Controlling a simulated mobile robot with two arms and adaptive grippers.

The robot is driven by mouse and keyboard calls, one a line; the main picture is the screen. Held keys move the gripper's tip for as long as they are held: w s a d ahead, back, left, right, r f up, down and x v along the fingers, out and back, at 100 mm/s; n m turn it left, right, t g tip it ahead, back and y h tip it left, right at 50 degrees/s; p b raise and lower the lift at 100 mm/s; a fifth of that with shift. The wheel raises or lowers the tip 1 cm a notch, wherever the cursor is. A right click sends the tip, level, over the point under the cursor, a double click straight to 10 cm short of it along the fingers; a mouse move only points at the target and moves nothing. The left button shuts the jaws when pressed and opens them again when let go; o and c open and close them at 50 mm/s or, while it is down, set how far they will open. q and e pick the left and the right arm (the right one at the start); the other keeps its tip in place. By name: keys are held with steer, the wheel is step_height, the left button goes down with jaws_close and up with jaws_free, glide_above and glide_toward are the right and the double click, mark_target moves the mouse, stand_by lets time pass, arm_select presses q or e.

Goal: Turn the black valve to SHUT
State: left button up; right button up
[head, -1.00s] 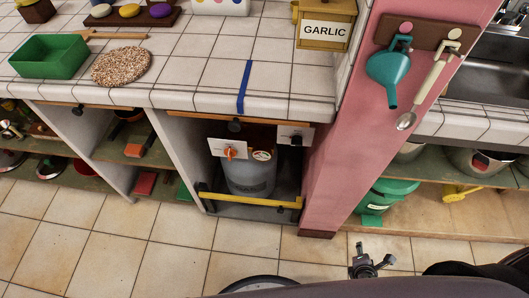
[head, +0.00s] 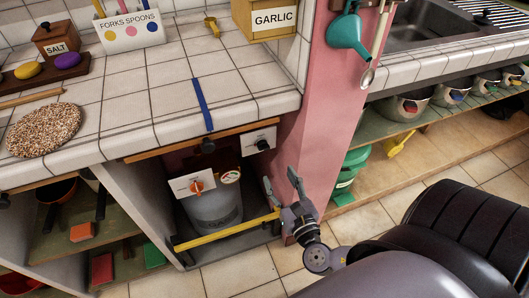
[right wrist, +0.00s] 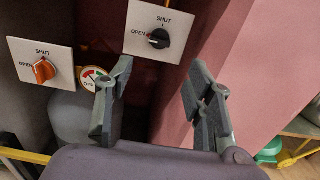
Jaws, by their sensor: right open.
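The black valve (head: 262,144) is a round knob on a white plate under the counter, beside the pink pillar. In the right wrist view the black valve (right wrist: 159,39) has OPEN marked at its left and SHUT above; its handle appears to lie toward OPEN. My right gripper (head: 280,182) is open and empty, below the black valve and in front of the pillar. In the right wrist view its fingers (right wrist: 158,82) stand apart with the valve beyond and above them, not touching. My left gripper is not in view.
An orange valve (head: 196,186) on its own plate sits left of the black one. A gauge (head: 230,177) and grey gas cylinder (head: 213,212) are in the bay, with a yellow bar (head: 225,231) across its front. The pink pillar (head: 322,115) stands close on the right.

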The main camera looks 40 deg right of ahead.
mark_target(263, 146)
steer(key=x, duration=1.1)
steer(key=shift+a, duration=0.1)
steer(key=shift+c, duration=0.5)
jaws_close()
